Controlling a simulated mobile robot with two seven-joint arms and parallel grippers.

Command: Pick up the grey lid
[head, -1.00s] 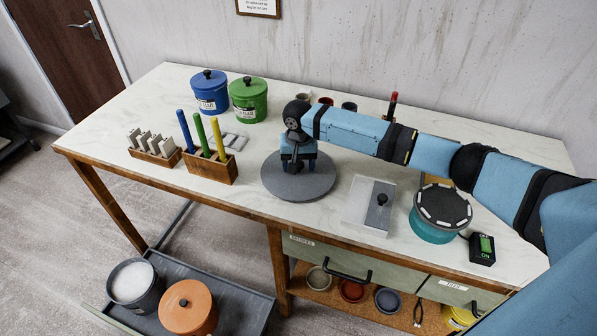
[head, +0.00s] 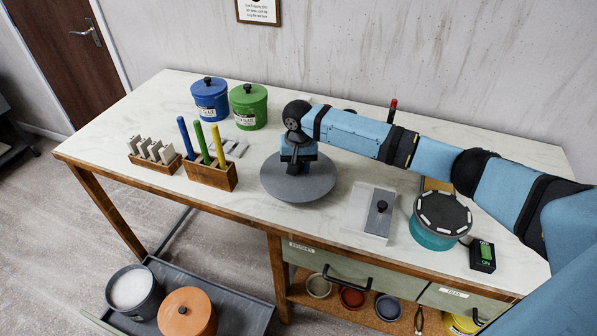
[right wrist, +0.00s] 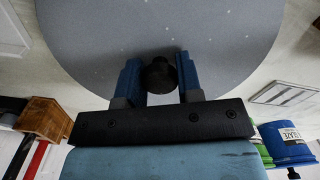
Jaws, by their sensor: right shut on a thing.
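The grey lid (head: 318,183) is a round flat disc with a black knob. It hangs level over the middle of the worktop, and the head view cannot show the gap beneath it clearly. My right gripper (head: 295,166) is above it, pointing down, shut on the knob. In the right wrist view the lid (right wrist: 100,40) fills the top, and the black knob (right wrist: 158,76) sits between the two blue fingers. My left gripper is in no view.
Blue (head: 210,103) and green (head: 248,108) lidded pots stand behind left. Wooden racks (head: 210,178) stand left of the lid. A pale box with a grey sliding cover (head: 379,222), a teal drum (head: 435,238) and a switch box (head: 483,256) stand right.

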